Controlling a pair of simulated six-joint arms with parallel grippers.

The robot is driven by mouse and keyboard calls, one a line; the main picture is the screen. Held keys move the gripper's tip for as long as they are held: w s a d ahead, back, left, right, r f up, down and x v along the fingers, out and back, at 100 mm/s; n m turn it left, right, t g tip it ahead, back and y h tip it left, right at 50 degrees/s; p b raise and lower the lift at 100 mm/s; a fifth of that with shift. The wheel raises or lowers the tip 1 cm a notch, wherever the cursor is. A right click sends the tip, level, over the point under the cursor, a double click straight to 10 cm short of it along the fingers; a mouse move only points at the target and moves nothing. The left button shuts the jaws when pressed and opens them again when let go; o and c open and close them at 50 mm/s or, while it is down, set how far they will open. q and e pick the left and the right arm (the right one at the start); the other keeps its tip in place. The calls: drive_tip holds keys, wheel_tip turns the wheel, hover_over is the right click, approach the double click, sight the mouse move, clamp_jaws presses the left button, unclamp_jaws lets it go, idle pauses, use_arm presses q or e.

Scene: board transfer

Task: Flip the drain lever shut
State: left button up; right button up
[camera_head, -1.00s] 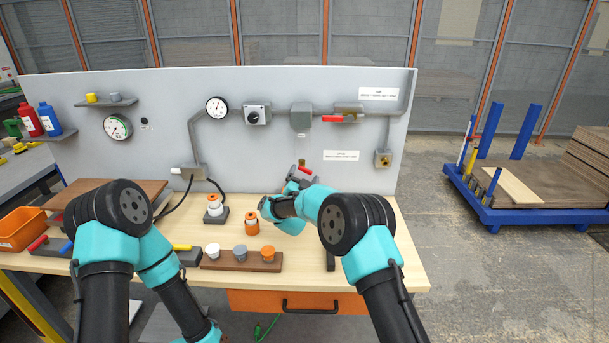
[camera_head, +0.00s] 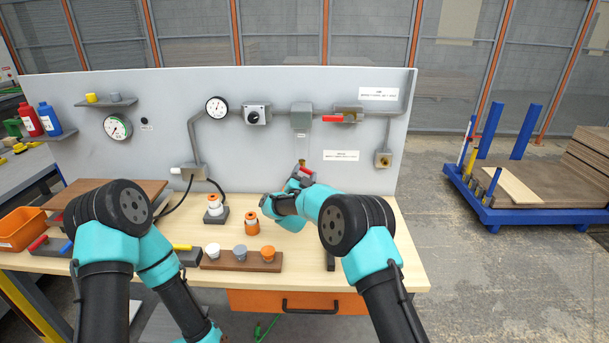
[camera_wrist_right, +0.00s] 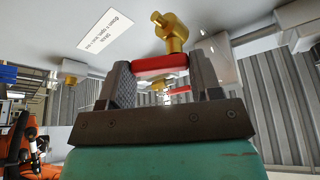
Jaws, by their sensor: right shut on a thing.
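The drain lever has a red handle (camera_wrist_right: 158,64) on a brass valve (camera_wrist_right: 173,32) in the right wrist view. The handle lies across between the two fingers of my right gripper (camera_wrist_right: 163,80), which is shut on it. In the head view the red handle (camera_head: 305,172) and a bit of the brass valve (camera_head: 302,161) show just beyond my right gripper (camera_head: 300,179), low in front of the grey panel. My right wrist hides part of them. My left arm is at the lower left of the head view, but its gripper is out of sight.
A second red lever (camera_head: 333,118) sits higher on the panel (camera_head: 260,160), right of a grey box (camera_head: 300,117). An orange-and-white bottle (camera_head: 252,223) stands left of my right wrist. A brown rack (camera_head: 238,264) with several caps lies in front.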

drive_tip(key=shift+n, duration=0.4)
drive_tip(key=shift+d+r+n+t+y, duration=0.25)
drive_tip(key=shift+n+y, duration=0.9)
drive_tip(key=shift+n, duration=0.8)
drive_tip(key=shift+r+n+t+y, duration=0.1)
drive_tip(key=shift+n+t+y, duration=0.25)
drive_tip(key=shift+n+y, duration=1.2)
drive_tip(key=shift+n+h, duration=0.4)
drive_tip(key=shift+n, duration=0.1)
drive_tip(key=o, duration=0.9)
drive_tip(key=v, duration=1.2)
